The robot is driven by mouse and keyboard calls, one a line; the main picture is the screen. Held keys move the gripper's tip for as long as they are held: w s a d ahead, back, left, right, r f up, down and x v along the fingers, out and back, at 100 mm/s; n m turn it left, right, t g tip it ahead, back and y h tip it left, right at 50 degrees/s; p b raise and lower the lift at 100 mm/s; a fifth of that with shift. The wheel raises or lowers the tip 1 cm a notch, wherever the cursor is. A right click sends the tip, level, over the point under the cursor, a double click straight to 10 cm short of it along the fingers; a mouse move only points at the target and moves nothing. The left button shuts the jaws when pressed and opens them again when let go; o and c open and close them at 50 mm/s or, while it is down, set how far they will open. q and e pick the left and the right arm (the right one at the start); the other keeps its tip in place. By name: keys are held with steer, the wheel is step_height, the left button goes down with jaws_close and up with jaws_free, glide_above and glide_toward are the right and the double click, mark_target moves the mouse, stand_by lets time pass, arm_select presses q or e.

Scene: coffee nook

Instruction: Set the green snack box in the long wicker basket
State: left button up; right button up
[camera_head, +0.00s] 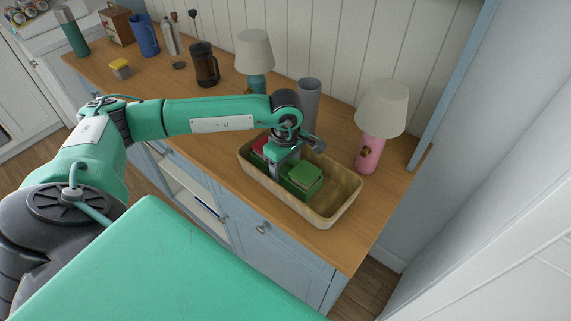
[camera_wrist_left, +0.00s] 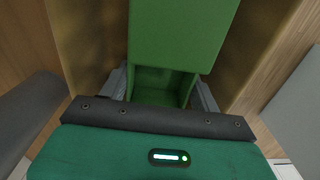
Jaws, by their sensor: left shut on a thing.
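The long wicker basket (camera_head: 340,207) stands on the wooden counter, and its walls also show beside the box in the left wrist view (camera_wrist_left: 88,35). The green snack box (camera_head: 306,177) is inside the basket's walls, near its middle; I cannot tell whether it rests on the floor. My left gripper (camera_head: 283,172) points down into the basket and is shut on the green snack box. In the left wrist view the box (camera_wrist_left: 185,35) lies between the two grey fingers (camera_wrist_left: 160,92). My right gripper is not in view.
A red thing (camera_head: 258,145) sits in the basket's far left end, partly hidden by my arm. A pink lamp (camera_head: 370,150), a grey cylinder (camera_head: 308,100) and a teal lamp (camera_head: 255,60) stand behind.

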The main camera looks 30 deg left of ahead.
mark_target(286, 173)
arm_select(q)
steer(key=shift+f, duration=0.15)
steer(key=o, duration=1)
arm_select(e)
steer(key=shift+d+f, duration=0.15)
arm_select(q)
steer(key=shift+r, duration=0.3)
steer(key=shift+r+b, duration=1.45)
steer(key=shift+r, duration=4.45)
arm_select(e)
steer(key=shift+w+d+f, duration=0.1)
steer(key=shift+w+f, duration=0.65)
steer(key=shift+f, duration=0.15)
arm_select(q)
steer(key=shift+s+f, duration=0.1)
